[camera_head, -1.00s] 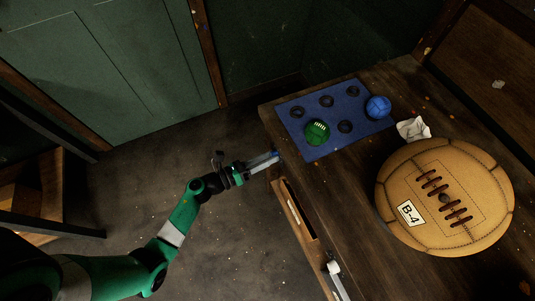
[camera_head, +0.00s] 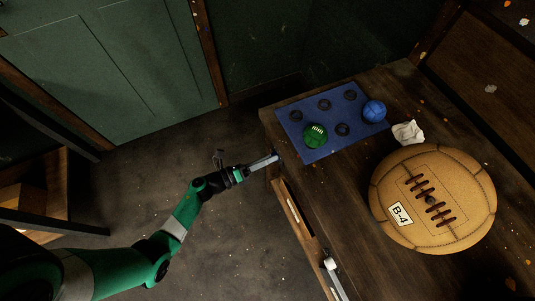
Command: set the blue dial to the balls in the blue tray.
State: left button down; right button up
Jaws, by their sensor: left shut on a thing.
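My left gripper (camera_head: 266,161) reaches the table's front left edge, its fingers end-on to the front face. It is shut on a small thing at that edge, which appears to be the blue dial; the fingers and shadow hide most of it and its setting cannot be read. The blue tray (camera_head: 317,149) lies flat on the table just beyond. It holds a green ball (camera_head: 315,135) in the near row and a blue ball (camera_head: 374,110) at its right end. Several other dark ring seats in it are empty. My right gripper is not in view.
A large tan laced ball (camera_head: 432,198) marked B-4 sits on the table (camera_head: 340,196) at the right. A crumpled white paper (camera_head: 408,132) lies between it and the tray. A narrow opening (camera_head: 299,209) is in the table's front. The floor around my left arm is clear.

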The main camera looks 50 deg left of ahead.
pick_arm(q)
jog(key=c, duration=0.5)
grip_release()
jog(key=p+v, duration=0.2)
jog(key=v, duration=0.9)
jog(key=shift+s+p, duration=0.3)
jog(key=shift+p, duration=0.05)
